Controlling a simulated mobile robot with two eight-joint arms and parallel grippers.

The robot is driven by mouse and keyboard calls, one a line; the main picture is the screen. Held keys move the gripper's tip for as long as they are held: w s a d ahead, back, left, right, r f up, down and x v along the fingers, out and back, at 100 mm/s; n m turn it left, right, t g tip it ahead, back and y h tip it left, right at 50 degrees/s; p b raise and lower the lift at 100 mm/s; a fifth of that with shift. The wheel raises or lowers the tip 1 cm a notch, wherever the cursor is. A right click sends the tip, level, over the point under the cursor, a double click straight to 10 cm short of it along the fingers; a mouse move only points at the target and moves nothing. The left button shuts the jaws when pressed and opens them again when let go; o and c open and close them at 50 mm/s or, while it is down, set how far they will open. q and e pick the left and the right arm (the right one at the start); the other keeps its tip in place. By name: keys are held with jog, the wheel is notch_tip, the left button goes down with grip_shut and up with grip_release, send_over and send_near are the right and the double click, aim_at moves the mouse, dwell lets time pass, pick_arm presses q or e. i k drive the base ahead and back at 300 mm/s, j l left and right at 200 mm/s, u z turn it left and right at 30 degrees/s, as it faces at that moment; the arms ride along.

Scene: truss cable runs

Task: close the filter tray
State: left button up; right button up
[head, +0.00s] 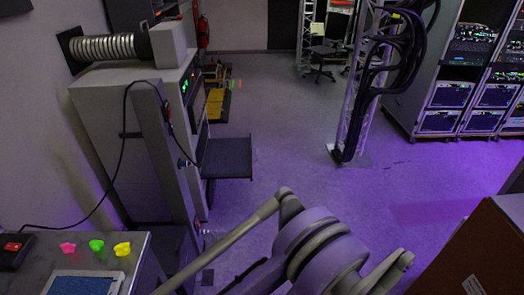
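The filter tray (227,158) is a dark flat tray that sticks out to the right from the front of a grey cabinet (108,105). It stands pulled out over the floor at about mid height of the cabinet. One of my arms crosses the bottom middle of the head view, with rounded joints and a thin link running down to the left. No part of this arm touches the tray in the picture. I see no gripper fingers of either arm in this view.
A bench (135,262) at lower left holds small pink, green and yellow pieces. A truss column (362,110) with thick black cables stands beyond the tray. Equipment racks (455,80) stand at right, a brown box (480,255) at lower right. Floor right of the tray is clear.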

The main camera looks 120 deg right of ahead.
aim_at(224, 158)
jog(key=k+l, duration=0.15)
jog(key=k, duration=0.9)
jog(key=k+z, duration=0.15)
jog(key=z, duration=0.2)
jog(key=k+l+z, duration=0.1)
jog(key=z, duration=0.3)
jog(key=k+l+z, duration=0.15)
jog(key=z, duration=2.55)
jog(key=i+j+u, duration=0.1)
jog(key=i+u, duration=0.15)
jog(key=i, duration=0.85)
jog(key=i+l+u, duration=0.1)
jog(key=i+u, duration=0.2)
jog(key=i, duration=0.85)
